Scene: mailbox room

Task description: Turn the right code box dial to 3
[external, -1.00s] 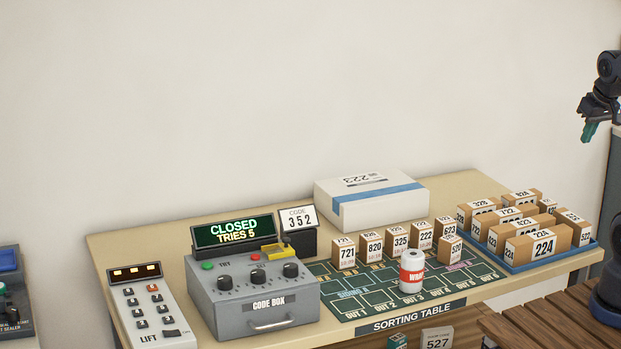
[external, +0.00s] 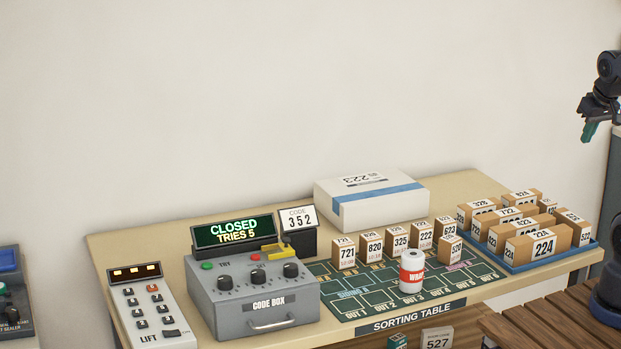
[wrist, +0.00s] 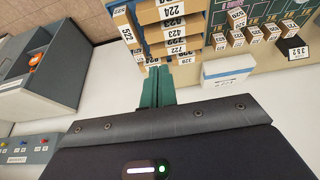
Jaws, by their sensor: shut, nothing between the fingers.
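The grey code box (external: 252,316) stands on the left part of the sorting table in the external view. Three black dials sit in a row on its sloped face; the right dial (external: 290,270) is the farthest right. The numbers the dials point to are too small to read. The display (external: 233,231) reads CLOSED, TRIES 5. The code card (external: 298,218) reads 352. My gripper (external: 590,131) is high at the right edge, far from the code box. In the wrist view its green fingers (wrist: 157,86) are together and empty.
A white box with a blue stripe (external: 372,207) lies behind the code box. The air above the table is clear.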

